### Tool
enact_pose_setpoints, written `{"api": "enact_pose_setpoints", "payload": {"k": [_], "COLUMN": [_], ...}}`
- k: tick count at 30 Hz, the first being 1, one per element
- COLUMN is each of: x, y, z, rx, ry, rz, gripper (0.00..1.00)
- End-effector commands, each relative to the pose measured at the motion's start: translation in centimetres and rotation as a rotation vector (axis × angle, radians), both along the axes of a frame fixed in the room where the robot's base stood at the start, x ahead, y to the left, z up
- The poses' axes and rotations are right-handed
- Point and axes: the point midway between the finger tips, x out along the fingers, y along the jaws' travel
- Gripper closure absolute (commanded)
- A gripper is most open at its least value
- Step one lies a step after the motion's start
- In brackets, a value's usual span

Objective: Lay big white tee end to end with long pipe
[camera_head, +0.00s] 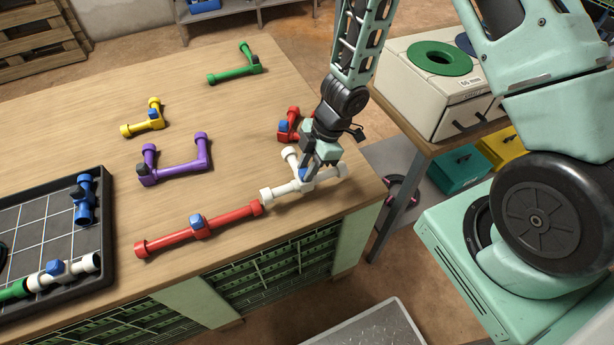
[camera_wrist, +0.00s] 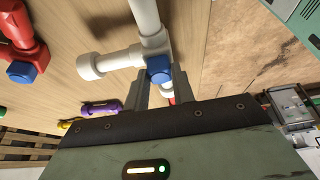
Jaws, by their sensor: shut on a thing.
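The big white tee (camera_head: 318,183) is at the right front of the wooden table, with a blue knob at its middle. My gripper (camera_head: 318,165) is shut on it from above, at the blue knob. In the wrist view the tee (camera_wrist: 115,60) shows between my gripper's fingers (camera_wrist: 163,85). The long pipe is probably the red straight one (camera_head: 175,236), with a blue knob, along the front edge. The tee's left end lies close to the pipe's right end, roughly in line; I cannot tell whether they touch. My gripper hides part of the tee.
A short red piece (camera_head: 288,125) sits just behind my gripper. Purple (camera_head: 178,172), yellow (camera_head: 145,122) and green (camera_head: 235,73) pieces lie further back. A black gridded tray (camera_head: 108,225) holds blue, white and green pieces at left. The table's right edge is near the tee.

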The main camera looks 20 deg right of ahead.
Motion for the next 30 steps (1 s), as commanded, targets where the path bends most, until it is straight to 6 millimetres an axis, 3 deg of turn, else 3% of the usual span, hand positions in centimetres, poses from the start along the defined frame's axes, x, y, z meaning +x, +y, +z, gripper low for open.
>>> {"api": "enact_pose_setpoints", "payload": {"k": [3, 6, 18, 19, 21, 30], "x": [0.0, 0.0, 0.0, 0.0, 0.0, 0.0], "y": [0.0, 0.0, 0.0, 0.0, 0.0, 0.0], "z": [-2.3, -3.0, -3.3, -3.3, -3.2, -3.1], "rx": [0.0, 0.0, 0.0, -0.001, -0.001, -0.001], "ry": [0.002, 0.0, 0.0, 0.001, 0.001, 0.0], "rz": [-0.001, -0.001, -0.001, -0.002, -0.002, -0.001], "gripper": [1.0, 1.0, 1.0, 0.72, 0.53, 0.53]}}
